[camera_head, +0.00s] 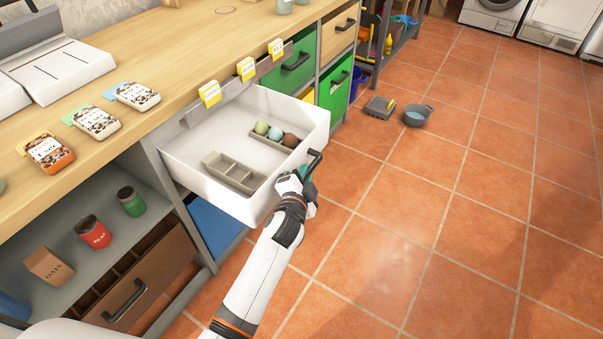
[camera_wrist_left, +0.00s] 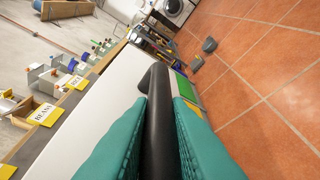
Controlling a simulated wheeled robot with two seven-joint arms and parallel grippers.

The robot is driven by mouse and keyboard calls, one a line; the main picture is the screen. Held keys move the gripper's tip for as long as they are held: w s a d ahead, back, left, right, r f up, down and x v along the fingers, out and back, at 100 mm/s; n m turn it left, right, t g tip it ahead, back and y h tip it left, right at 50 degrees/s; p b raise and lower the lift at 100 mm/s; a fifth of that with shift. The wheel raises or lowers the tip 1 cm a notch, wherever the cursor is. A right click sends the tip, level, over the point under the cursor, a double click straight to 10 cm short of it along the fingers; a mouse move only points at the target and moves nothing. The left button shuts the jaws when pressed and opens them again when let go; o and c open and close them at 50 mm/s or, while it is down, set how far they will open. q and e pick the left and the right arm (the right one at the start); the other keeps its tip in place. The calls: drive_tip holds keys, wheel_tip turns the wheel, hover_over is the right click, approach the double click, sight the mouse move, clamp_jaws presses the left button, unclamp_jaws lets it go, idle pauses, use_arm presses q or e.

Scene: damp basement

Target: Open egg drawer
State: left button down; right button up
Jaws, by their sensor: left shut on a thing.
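The white egg drawer (camera_head: 219,190) stands pulled out from the wooden-topped counter in the head view. Inside it are a grey egg tray holding several coloured eggs (camera_head: 274,134) and an empty grey divided tray (camera_head: 233,172). My left gripper (camera_head: 307,170) is at the drawer's front, shut on its black handle (camera_head: 315,162). In the left wrist view, the teal fingers (camera_wrist_left: 158,138) lie on both sides of the black handle (camera_wrist_left: 158,120), and the drawer's white front (camera_wrist_left: 92,112) shows beside them. My right gripper is not in view.
Yellow labels (camera_head: 247,69) stand along the counter edge. A grey bucket (camera_head: 415,115) and a dustpan-like item (camera_head: 380,107) are on the tiled floor. The floor at right is clear.

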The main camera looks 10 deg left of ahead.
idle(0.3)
use_arm(q)
drive_tip(key=c, duration=1.4)
unclamp_jaws()
drive_tip(key=shift+o, duration=0.2)
